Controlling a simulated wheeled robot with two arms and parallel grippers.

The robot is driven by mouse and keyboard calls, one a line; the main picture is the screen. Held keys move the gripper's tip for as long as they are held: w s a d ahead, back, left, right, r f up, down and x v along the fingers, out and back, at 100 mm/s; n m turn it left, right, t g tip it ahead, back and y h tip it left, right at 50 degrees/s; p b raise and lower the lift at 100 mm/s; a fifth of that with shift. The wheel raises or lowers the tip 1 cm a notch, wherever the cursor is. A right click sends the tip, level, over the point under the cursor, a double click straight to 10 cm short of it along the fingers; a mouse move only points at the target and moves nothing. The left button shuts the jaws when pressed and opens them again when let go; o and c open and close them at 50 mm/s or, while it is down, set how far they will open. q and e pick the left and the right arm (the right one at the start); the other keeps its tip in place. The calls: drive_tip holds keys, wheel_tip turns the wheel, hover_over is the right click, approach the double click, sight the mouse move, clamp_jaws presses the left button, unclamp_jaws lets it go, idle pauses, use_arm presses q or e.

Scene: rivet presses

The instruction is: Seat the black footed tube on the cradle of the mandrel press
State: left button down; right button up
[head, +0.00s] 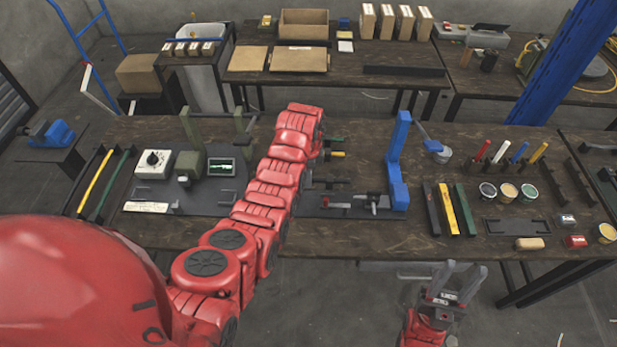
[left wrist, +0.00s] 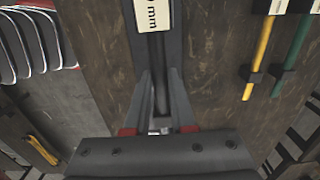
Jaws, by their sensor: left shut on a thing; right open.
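My left arm reaches across the middle of the table in the head view and hides its own gripper there. In the left wrist view my left gripper (left wrist: 160,82) is shut on the black footed tube (left wrist: 158,48), a dark bar running between the fingers below a white label ending in "mm". Its foot cannot be made out. My right gripper (head: 452,284) is open and empty in front of the table's near edge. A green press (head: 190,160) stands left of the arm and a blue press (head: 397,170) right of it; the cradle cannot be made out clearly.
A yellow tube (left wrist: 262,55) and a green tube (left wrist: 292,55) sit in dark holders to the right in the left wrist view. Black, yellow and green bars (head: 447,208), jars and small boxes occupy the table's right side.

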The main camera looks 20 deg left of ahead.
use_arm(q)
drive_tip(key=shift+f, duration=0.4)
wheel_tip(320, 180, down, 5)
drive_tip(key=b, duration=0.3)
drive_tip(key=shift+f+b, duration=0.2)
drive_tip(key=shift+b, duration=0.15)
drive_tip(key=shift+w+f+b, duration=0.1)
drive_tip(key=shift+f+b, duration=0.35)
drive_tip(key=shift+f, duration=0.3)
drive_tip(key=shift+f+b, duration=0.5)
drive_tip(key=shift+f, duration=0.15)
drive_tip(key=c, duration=0.7)
unclamp_jaws()
